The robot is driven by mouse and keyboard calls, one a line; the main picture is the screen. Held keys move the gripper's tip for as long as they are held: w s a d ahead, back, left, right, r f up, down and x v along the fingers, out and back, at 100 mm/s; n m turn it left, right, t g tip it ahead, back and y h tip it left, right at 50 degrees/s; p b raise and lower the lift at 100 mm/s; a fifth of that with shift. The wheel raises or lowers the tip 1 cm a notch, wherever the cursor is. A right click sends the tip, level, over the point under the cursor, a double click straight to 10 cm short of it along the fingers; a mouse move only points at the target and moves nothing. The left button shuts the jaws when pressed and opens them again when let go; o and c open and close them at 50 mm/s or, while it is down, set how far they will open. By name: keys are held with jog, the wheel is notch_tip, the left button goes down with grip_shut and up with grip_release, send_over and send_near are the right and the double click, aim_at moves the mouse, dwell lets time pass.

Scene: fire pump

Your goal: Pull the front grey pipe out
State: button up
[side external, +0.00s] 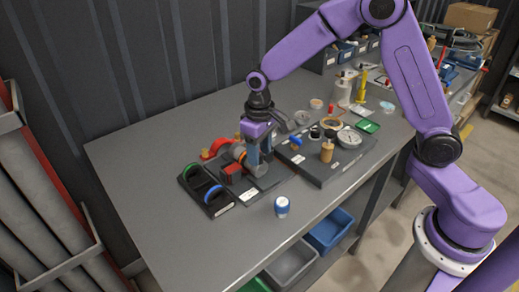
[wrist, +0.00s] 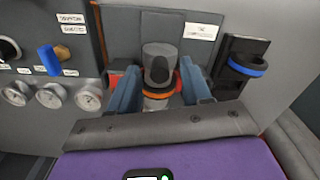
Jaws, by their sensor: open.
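The grey pipe (wrist: 158,62) stands between my gripper's two blue-grey fingers in the wrist view, with an orange ring (wrist: 157,95) around its near end. My gripper (wrist: 162,84) is open, one finger on each side of the pipe. A narrow gap seems to show on both sides, but contact is hard to judge. In the side view my gripper (side external: 258,162) points down at the pump assembly and hides part of it. The pump has red parts (side external: 232,171) and sits on a dark base plate (side external: 262,184).
A dark holder (side external: 208,203) with green and blue rings stands left of the pump. A dark board (side external: 330,172) with gauges and a wooden-coloured knob lies close on the right. A blue-and-white cap (side external: 282,206) stands in front. The table's left part (side external: 135,165) is clear.

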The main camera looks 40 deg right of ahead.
grip_shut()
jog(key=shift+s, duration=2.1)
grip_release()
notch_tip(320, 180, up, 18)
jog(key=shift+f, duration=0.25)
